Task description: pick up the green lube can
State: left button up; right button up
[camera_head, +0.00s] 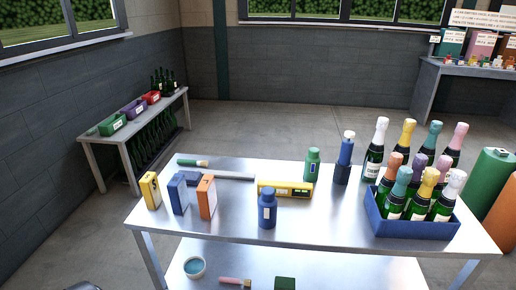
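A green can (312,166) with a narrower green cap and a small label stands upright toward the back of the steel table (335,222), right of the middle. It stands clear of the blue bottle in front of it and left of the dark blue holder. I see no gripper on it or near it. Neither of my grippers shows in this view.
A blue can (267,209), a yellow device (285,189) and a white-capped blue bottle (346,149) stand around the green can. A blue crate (412,229) of foil-topped bottles fills the right end. Boxes (178,194) stand at left.

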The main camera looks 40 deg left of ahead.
aim_at(312, 160)
jog(key=z, duration=11.2)
